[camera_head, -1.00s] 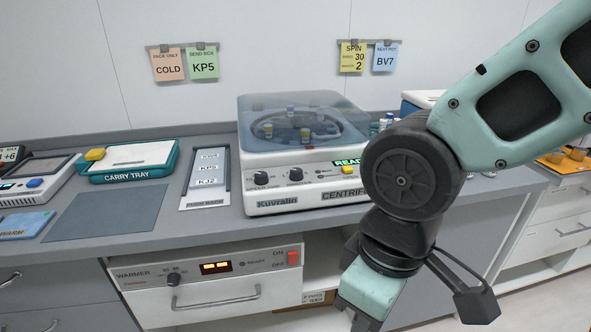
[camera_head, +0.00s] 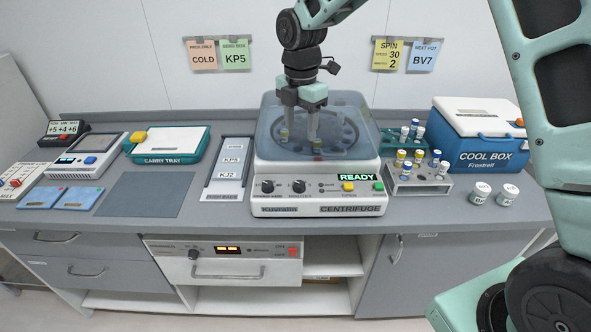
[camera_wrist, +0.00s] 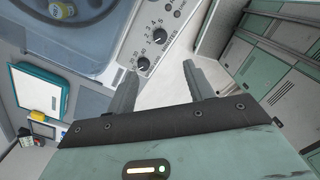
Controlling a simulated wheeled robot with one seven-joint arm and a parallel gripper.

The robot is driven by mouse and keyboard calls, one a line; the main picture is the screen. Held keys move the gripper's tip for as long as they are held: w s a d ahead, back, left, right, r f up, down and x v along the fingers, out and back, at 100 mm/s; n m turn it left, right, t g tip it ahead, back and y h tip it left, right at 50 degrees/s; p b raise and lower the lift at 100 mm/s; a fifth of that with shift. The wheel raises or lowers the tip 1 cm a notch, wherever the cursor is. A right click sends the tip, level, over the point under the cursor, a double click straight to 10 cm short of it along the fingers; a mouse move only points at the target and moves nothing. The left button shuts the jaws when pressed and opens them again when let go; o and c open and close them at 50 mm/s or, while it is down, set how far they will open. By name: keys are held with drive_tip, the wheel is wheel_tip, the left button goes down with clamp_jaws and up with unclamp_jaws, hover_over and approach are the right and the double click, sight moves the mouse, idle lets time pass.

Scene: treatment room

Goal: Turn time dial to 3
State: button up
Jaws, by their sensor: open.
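The centrifuge (camera_head: 262,208) stands on the counter with its clear domed lid shut. Its front panel has two black dials: the speed dial (camera_head: 267,186) at left and the time dial (camera_head: 298,186) right of it. The pointer setting is too small to read. In the wrist view the time dial (camera_wrist: 159,36) and the speed dial (camera_wrist: 143,64) show above the fingers. My gripper (camera_head: 299,138) hangs fingers down, in front of the lid in the head view. In the wrist view my gripper (camera_wrist: 157,78) is open and empty, with its fingers apart and clear of both dials.
A lit READY display (camera_head: 356,177), a yellow button (camera_head: 348,187) and a green button (camera_head: 378,186) lie right of the dials. A tube rack (camera_head: 405,187) and cool box (camera_head: 470,155) stand at right. The label rack (camera_head: 210,192) and carry tray (camera_head: 170,158) are left.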

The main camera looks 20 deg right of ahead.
sight(300, 183)
wheel_tip(300, 183, down, 17)
drive_tip(key=p, duration=0.5)
drive_tip(key=shift+f, duration=0.1)
drive_tip(key=c, duration=1)
